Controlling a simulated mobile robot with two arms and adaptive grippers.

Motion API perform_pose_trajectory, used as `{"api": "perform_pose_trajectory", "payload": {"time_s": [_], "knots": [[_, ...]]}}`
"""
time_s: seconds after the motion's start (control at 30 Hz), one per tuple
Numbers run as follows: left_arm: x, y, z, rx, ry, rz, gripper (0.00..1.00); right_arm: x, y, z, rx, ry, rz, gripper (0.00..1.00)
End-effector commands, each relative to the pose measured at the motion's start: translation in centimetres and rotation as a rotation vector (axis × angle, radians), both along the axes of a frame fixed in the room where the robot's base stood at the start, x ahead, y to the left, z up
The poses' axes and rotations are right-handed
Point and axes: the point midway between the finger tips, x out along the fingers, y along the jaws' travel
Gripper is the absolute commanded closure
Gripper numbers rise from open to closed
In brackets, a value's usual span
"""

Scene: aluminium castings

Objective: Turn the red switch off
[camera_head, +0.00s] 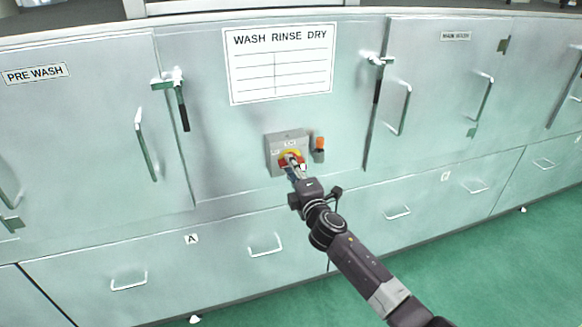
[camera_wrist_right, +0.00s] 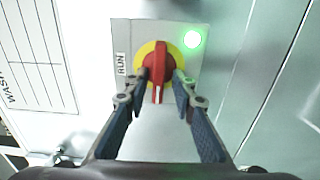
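The red switch (camera_wrist_right: 158,66) is a rotary knob on a yellow disc, set on a grey box (camera_head: 288,139) on the front of the metal cabinet. In the right wrist view a white mark on the knob points down, and the label RUN is to its left. A green light (camera_wrist_right: 193,39) glows on the box. My right gripper (camera_head: 294,164) is in front of the box in the head view. In the right wrist view its fingers (camera_wrist_right: 158,93) are apart, one to each side of the knob's lower part; I cannot tell whether they touch it. My left gripper is not in view.
A small orange-topped fitting (camera_head: 319,149) is on the cabinet right of the box. A WASH RINSE DRY chart (camera_head: 281,65) is above. Door handles (camera_head: 145,145) and latches (camera_head: 176,98) stick out on both sides. Drawers are below, and green floor (camera_head: 480,265) is clear at right.

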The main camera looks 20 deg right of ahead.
Motion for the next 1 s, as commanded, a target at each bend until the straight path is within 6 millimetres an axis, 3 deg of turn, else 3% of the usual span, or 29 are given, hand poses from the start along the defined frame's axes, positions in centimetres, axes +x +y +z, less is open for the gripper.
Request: {"api": "perform_pose_trajectory", "payload": {"time_s": [0.3, 0.47, 1.0], "knots": [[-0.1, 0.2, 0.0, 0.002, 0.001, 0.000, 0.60, -0.1, 0.0, 0.1, 0.002, -0.002, 0.000, 0.72], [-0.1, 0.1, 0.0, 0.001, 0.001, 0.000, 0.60, -1.2, -0.2, 0.0, 0.000, -0.001, -0.001, 0.72], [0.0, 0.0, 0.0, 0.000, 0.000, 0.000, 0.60, -10.2, -0.4, 0.0, 0.001, 0.000, 0.001, 0.72]]}}
